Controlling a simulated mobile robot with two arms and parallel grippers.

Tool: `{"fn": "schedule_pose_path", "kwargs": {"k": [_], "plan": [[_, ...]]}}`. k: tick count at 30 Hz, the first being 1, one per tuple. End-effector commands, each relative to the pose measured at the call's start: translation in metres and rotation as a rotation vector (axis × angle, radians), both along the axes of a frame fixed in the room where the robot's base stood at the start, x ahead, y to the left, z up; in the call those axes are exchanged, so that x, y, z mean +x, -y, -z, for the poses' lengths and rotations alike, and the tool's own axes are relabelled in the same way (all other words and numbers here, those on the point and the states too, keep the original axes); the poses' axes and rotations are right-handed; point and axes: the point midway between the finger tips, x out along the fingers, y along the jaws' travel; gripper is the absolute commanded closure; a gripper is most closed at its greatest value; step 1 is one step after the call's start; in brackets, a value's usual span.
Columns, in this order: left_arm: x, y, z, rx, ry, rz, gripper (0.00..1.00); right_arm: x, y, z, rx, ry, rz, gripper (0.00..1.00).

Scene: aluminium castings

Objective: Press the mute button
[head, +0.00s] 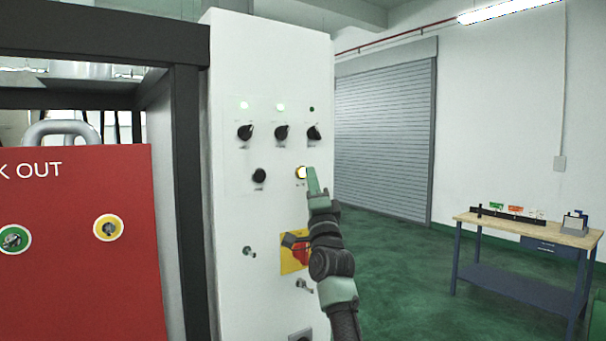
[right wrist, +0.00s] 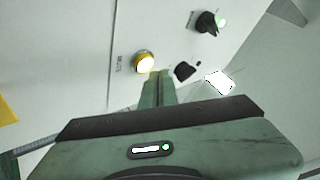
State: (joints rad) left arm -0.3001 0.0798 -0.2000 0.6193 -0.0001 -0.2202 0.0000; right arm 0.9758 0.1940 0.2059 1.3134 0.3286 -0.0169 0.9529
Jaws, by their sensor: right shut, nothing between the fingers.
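The mute button (head: 301,172) is a small bright, pale round button with a yellow rim on the white cabinet's front panel. In the right wrist view the mute button (right wrist: 144,62) looks lit, with the label MUTE beside it. My right gripper (head: 312,172) is green, shut and empty, its tips just right of the button in the head view. In the right wrist view its fingertips (right wrist: 159,76) end close beside the button; I cannot tell whether they touch the panel. My left gripper is not in view.
The white cabinet (head: 228,200) carries several black knobs, indicator lamps, and a red-yellow switch (head: 287,262) partly behind my right arm. A dark frame and red lockout board (head: 80,240) stand left. A workbench (head: 530,228) stands right; green floor between is clear.

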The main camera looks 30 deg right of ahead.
Motion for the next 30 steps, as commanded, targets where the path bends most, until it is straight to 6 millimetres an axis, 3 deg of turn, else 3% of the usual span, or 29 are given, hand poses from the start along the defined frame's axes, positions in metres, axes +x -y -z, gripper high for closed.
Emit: {"fn": "schedule_pose_path", "kwargs": {"k": [30], "plan": [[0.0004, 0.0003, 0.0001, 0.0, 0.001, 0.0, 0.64, 0.0084, -0.0007, -0.0002, -0.001, 0.0, 0.001, 1.0]]}}
